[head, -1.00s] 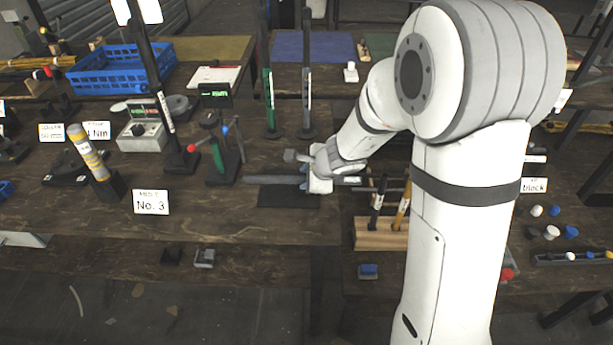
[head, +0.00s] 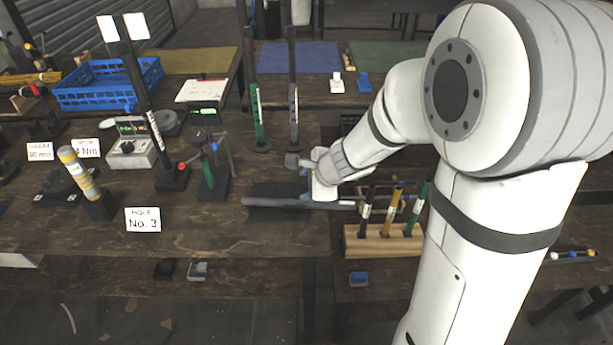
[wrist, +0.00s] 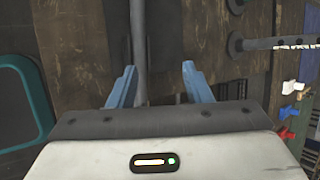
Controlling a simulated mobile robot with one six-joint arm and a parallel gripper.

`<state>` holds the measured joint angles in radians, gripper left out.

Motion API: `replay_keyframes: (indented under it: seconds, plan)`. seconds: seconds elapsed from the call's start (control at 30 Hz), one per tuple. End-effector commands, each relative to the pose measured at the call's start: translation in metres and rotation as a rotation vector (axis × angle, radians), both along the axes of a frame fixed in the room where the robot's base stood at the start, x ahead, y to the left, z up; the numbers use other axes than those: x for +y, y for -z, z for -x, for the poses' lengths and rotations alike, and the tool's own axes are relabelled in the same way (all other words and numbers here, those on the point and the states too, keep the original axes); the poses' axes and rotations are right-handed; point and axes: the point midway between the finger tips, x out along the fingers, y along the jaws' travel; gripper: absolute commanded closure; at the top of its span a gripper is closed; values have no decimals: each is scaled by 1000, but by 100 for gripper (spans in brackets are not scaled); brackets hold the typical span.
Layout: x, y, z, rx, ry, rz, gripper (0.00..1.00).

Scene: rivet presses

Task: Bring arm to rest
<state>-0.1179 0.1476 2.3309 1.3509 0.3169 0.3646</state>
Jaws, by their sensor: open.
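My gripper (head: 305,175) is open above the brown wooden bench (head: 80,225), left of the tool rack. In the wrist view its two blue-grey fingers (wrist: 158,68) stand apart with nothing gripped between them. A long grey bar (head: 268,203) lies level over a dark patch on the bench, just below the gripper in the head view. In the wrist view the bar (wrist: 139,40) runs through the space between the fingers, closer to the left one. I cannot tell the height between them. My white arm reaches in from the right and hides part of the bench.
A wooden rack (head: 370,243) with several upright tools stands right of the bar. Two tall dark posts (head: 293,100) stand behind the gripper.

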Motion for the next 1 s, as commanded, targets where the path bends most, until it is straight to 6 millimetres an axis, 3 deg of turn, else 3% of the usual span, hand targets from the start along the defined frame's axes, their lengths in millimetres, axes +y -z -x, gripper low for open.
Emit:
replay_keyframes:
  seconds: [0.23,0.37,0.6,0.8,1.0]
  plan:
    - [0,0,0,0,0,0,55]
    - [0,-25,17,-54,-157,56,55]
    - [-20,-77,95,-164,-696,332,55]
    - [-65,-99,162,-144,-1087,622,55]
    - [-106,-109,200,-66,-1299,817,55]
